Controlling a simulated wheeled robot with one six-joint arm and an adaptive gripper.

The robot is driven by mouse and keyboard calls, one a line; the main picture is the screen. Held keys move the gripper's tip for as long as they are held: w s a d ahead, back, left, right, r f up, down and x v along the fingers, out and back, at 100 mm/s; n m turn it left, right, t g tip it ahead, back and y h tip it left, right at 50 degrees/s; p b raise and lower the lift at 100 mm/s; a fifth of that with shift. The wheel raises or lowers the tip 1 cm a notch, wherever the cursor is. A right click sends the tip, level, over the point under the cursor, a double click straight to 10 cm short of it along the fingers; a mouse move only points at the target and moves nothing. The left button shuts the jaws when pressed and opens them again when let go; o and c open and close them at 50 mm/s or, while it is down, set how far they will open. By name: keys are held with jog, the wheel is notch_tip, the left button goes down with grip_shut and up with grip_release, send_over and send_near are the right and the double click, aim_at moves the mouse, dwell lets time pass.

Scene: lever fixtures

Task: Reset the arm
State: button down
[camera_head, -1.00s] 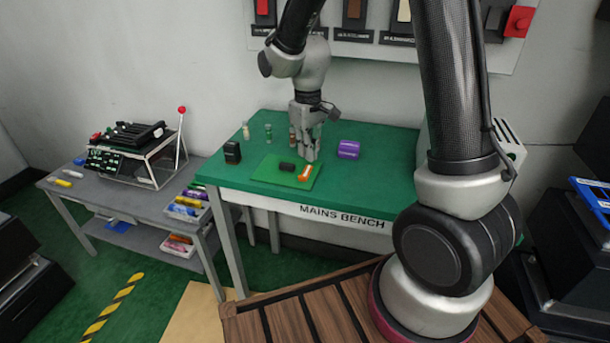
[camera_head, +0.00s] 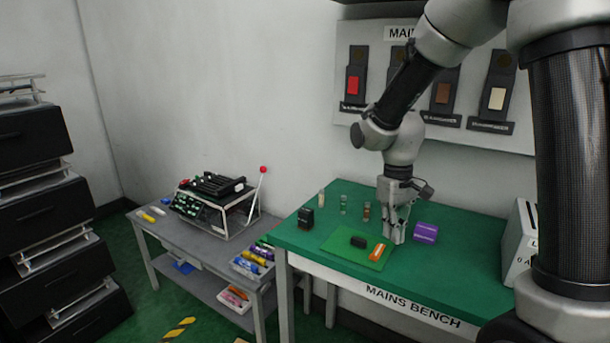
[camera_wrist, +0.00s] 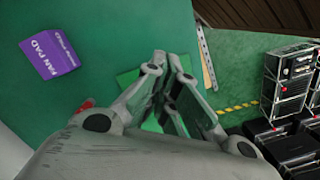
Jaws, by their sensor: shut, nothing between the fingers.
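My gripper (camera_head: 396,236) is shut and empty. It points down just above the green bench (camera_head: 318,262), beside the right edge of a light green mat (camera_head: 345,241). In the wrist view my gripper's fingers (camera_wrist: 168,92) are close together over the green surface. An orange piece (camera_head: 377,252) and a black piece (camera_head: 358,242) lie on the mat, left of the fingers. A purple block (camera_head: 425,232) stands just right of the gripper; the wrist view shows it as a block (camera_wrist: 49,54) lettered "FAN PAD".
A wall panel (camera_head: 425,123) carries several switch-like fixtures with coloured inserts. A grey table (camera_head: 200,240) at left holds a device (camera_head: 217,205) with a red-knobbed lever (camera_head: 257,190). Several small vials (camera_head: 343,204) and a black block (camera_head: 306,218) stand on the bench.

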jog(key=s+d+r+m+t, duration=0.2)
jog(key=s+d+r, duration=0.3)
jog(key=s+r, duration=0.3)
jog(key=s+d+r+m+t, duration=0.2)
jog(key=s+d+r+t, duration=0.1)
jog(key=s+d+r, duration=0.3)
jog(key=s+r, duration=0.2)
jog(key=s, duration=0.2)
jog(key=shift+s+r+t, duration=0.2)
jog(key=shift+s+t, duration=0.1)
jog(key=shift+s, duration=0.05)
jog(key=shift+a, duration=0.1)
